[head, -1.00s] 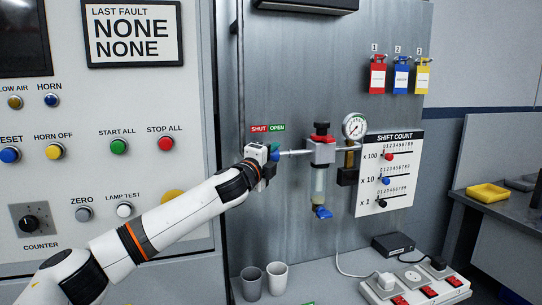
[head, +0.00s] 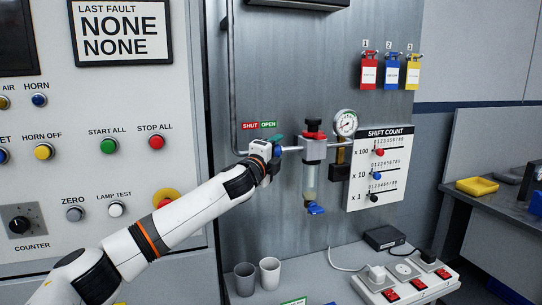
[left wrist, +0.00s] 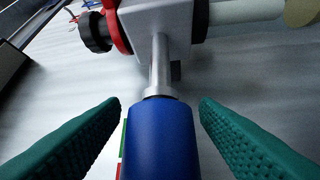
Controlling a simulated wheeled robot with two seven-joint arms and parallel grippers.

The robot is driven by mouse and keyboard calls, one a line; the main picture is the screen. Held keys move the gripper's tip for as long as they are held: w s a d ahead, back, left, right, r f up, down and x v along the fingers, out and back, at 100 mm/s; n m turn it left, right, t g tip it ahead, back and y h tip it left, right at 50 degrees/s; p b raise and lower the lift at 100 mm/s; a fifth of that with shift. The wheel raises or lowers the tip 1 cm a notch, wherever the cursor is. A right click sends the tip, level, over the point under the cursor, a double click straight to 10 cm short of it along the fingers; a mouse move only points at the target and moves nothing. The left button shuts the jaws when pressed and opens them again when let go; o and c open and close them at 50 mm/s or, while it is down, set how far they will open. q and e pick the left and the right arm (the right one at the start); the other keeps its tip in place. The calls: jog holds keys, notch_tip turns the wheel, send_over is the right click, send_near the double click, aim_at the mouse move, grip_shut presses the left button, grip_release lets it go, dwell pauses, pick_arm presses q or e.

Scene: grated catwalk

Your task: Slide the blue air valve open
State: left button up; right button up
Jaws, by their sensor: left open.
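The blue air valve is a blue sleeve on a metal pipe, and its body fills the lower middle of the left wrist view (left wrist: 160,142). The pipe runs to a grey regulator block (head: 314,149) with a red ring and black knob. My left gripper (head: 278,148) is in front of the panel at the sleeve, just below the SHUT/OPEN label (head: 259,125), and hides most of the sleeve in the head view. In the left wrist view its green fingers (left wrist: 160,110) are open, one on each side of the sleeve, with gaps showing.
A pressure gauge (head: 346,123) and a shift count board (head: 379,168) are right of the regulator. A clear bowl with a blue drain tap (head: 315,209) hangs below it. Two cups (head: 257,276) and a power strip (head: 405,286) stand on the ledge beneath.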

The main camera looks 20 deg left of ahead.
pick_arm(q)
jog(key=b+v, duration=0.2)
jog(key=v, duration=0.9)
jog(key=shift+s+f, duration=0.15)
jog(key=shift+s, duration=0.2)
